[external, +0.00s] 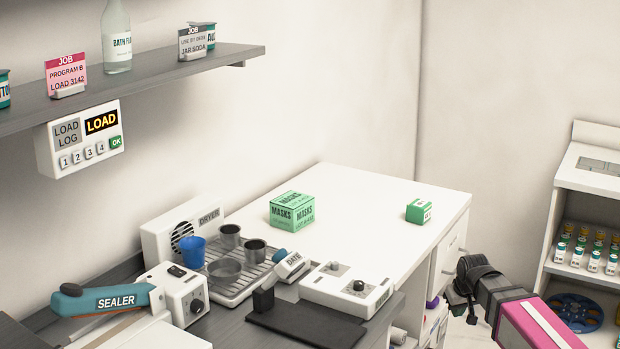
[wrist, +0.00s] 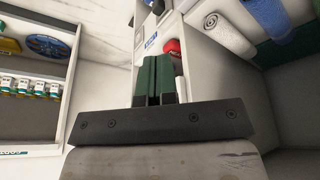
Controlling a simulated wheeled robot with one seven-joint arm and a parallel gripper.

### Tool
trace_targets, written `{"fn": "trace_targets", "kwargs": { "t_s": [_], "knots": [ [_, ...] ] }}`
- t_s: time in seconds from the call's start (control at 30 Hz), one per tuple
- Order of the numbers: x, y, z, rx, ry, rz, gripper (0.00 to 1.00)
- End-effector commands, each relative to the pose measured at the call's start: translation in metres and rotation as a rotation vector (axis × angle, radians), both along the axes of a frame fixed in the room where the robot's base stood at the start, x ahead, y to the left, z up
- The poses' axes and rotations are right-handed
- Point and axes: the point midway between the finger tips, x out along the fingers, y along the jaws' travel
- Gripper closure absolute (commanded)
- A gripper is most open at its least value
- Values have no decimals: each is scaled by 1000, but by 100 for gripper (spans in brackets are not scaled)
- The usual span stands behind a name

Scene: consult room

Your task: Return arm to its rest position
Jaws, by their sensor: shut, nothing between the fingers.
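My arm reaches in from the lower right in the external view, past the right end of the white counter (external: 385,195). My gripper (external: 458,300) is dark, hangs low beside the cabinet side of that counter, and is apart from it. In the wrist view the two green-padded fingers of my gripper (wrist: 158,78) lie together, with nothing between them. The arm's base is out of view.
A white shelf unit (external: 590,185) with several small bottles and a blue reel (external: 577,312) stands at the right. In the wrist view, open cabinet shelves with a white roll (wrist: 230,35) and a blue roll (wrist: 268,18) are close on the right. Open floor lies between.

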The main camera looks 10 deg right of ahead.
Motion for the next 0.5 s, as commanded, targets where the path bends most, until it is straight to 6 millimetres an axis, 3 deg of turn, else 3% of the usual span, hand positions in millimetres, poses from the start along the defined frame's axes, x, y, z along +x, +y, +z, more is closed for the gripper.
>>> {"fn": "trace_targets", "kwargs": {
  "t_s": [0.2, 0.5],
  "knots": [
    [-55, 18, -64, 13, 119, 5, 100],
    [-126, 37, -130, 24, 266, 9, 100]
  ]
}}
